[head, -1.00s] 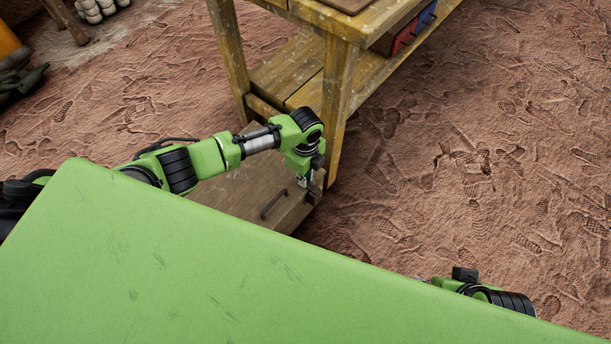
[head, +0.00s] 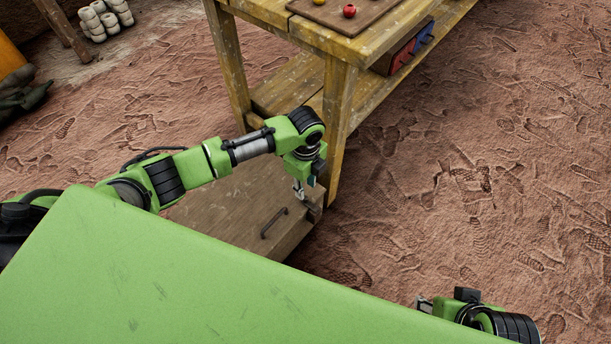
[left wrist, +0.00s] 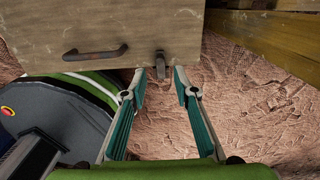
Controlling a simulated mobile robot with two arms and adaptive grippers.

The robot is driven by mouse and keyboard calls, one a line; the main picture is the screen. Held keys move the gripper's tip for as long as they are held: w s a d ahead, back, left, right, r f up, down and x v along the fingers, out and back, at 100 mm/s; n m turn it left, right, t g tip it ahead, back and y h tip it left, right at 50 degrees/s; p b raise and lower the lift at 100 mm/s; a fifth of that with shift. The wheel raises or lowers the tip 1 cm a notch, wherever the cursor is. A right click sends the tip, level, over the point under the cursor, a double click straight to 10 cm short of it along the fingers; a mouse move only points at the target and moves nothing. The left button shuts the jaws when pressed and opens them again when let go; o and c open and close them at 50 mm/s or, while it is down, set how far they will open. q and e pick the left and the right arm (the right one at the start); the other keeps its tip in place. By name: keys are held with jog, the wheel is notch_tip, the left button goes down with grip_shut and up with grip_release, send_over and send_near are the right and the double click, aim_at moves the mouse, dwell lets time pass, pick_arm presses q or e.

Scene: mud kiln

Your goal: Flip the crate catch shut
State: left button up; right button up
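The brown wooden crate (head: 225,205) stands on the ground by the table leg, with a dark bar handle (head: 275,222). It fills the top of the left wrist view (left wrist: 120,25). The small metal catch (left wrist: 160,62) is at the crate's lower edge there, right of the handle. My left gripper (head: 299,192) is over the crate's right end. In the left wrist view its two fingers (left wrist: 160,76) are apart, with the catch in the gap between their tips; I cannot tell whether they touch it. My right gripper (head: 424,304) is partly visible, far from the crate, its opening unclear.
A worn wooden table (head: 340,85) stands right behind the crate, its front leg close to my left gripper. Red and blue boxes (head: 405,52) sit under its top. Footprinted earth on the right is clear. White rolls (head: 100,20) lie far at upper left.

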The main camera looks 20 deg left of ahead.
pick_arm(q)
notch_tip(320, 180, up, 6)
jog(key=shift+f, duration=0.2)
dwell(0.5)
